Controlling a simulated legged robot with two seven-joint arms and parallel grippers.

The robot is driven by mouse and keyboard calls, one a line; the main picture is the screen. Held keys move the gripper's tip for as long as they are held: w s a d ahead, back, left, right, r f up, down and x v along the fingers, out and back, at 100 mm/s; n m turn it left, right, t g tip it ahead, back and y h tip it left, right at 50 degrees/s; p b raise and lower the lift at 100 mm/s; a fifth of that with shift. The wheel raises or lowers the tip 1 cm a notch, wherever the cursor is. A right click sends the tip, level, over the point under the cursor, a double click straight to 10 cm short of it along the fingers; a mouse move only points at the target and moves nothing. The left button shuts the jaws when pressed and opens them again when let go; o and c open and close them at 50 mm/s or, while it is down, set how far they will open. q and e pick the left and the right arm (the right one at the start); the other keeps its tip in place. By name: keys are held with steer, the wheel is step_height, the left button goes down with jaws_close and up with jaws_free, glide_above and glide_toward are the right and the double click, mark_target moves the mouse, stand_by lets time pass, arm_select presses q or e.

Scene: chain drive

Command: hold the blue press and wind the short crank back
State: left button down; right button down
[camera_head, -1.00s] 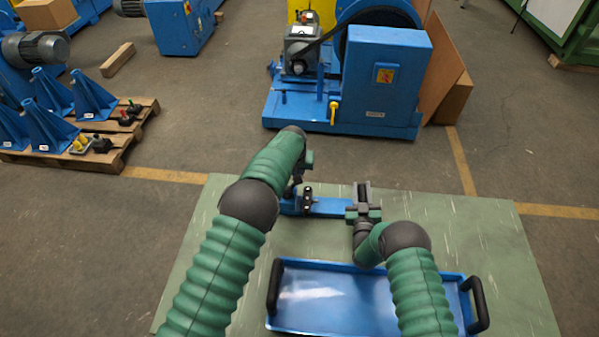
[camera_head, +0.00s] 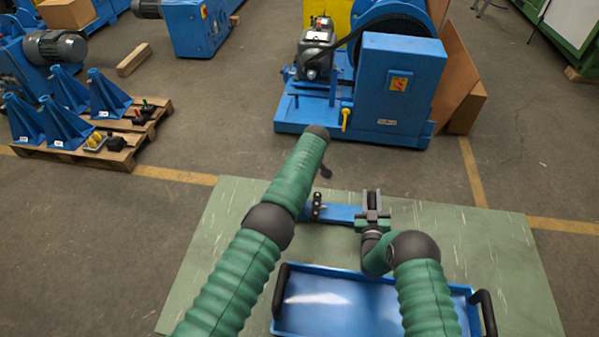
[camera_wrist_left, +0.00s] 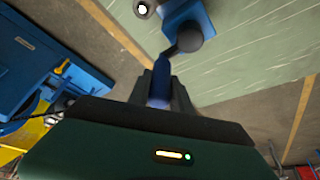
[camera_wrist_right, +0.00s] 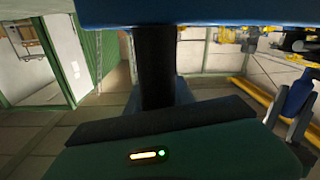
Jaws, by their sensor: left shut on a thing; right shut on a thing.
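The blue press (camera_head: 338,213) lies on the green mat as a long blue bar. My right gripper (camera_head: 372,212) is at its right end. In the right wrist view the fingers (camera_wrist_right: 155,85) are shut around a dark upright part under a blue body (camera_wrist_right: 180,12). The short crank shows in the left wrist view as a dark arm (camera_wrist_left: 187,40) with a blue handle (camera_wrist_left: 160,82). My left gripper (camera_wrist_left: 160,92) is shut on that handle.
A blue tray (camera_head: 340,272) with black handles lies in front on the green mat (camera_head: 480,250). A blue chain-drive machine (camera_head: 400,90) stands beyond the mat. A pallet (camera_head: 120,150) with blue stands is at the left. The mat's right side is clear.

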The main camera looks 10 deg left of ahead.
arm_select(q)
steer(key=shift+a, duration=0.15)
steer(key=c, duration=1.2)
jaws_free()
steer(key=shift+o, duration=0.2)
steer(key=v, duration=1.2)
steer(key=shift+w, duration=0.1)
